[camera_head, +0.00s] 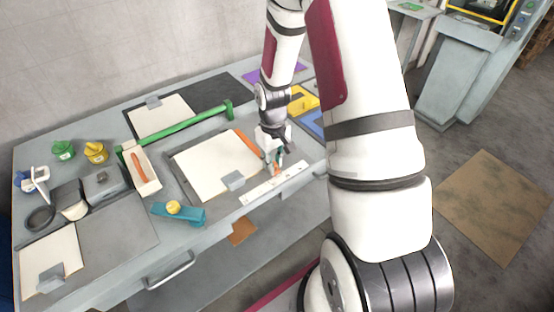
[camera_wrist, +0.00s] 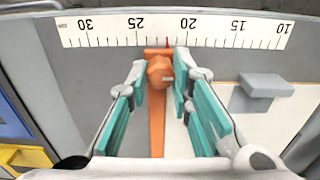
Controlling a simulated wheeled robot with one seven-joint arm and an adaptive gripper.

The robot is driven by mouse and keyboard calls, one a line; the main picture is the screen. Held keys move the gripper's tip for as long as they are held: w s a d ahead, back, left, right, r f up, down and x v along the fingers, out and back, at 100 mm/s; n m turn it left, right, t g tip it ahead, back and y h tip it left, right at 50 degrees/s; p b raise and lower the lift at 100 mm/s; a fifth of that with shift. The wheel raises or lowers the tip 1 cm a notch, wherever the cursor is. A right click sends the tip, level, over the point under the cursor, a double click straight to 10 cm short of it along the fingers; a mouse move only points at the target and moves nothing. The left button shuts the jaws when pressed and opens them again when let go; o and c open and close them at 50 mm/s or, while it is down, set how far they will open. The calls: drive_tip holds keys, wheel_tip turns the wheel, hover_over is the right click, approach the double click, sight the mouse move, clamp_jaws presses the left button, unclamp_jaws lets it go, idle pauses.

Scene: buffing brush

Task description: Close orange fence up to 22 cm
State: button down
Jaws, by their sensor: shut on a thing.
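The orange fence (camera_wrist: 157,130) is a narrow bar with a rounded knob near its scale end. In the wrist view its end sits at the white ruler (camera_wrist: 110,30), between the 25 and 20 labels, at about 22 to 23. A small red mark on the ruler shows just above the fence end. My gripper (camera_wrist: 160,72) has its teal-padded fingers on either side of the knob, shut on it. In the head view the fence (camera_head: 247,141) runs along the right edge of a pale board (camera_head: 212,165), and my gripper (camera_head: 274,162) is at its near end, partly covering it.
A grey block (camera_head: 233,181) sits on the pale board's near edge, right of the fence in the wrist view. A green bar (camera_head: 185,123) lies behind. Yellow and blue pieces (camera_head: 304,101) lie right.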

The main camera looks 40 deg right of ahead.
drive_tip(key=c, duration=1.4)
unclamp_jaws()
wheel_tip(320, 180, up, 12)
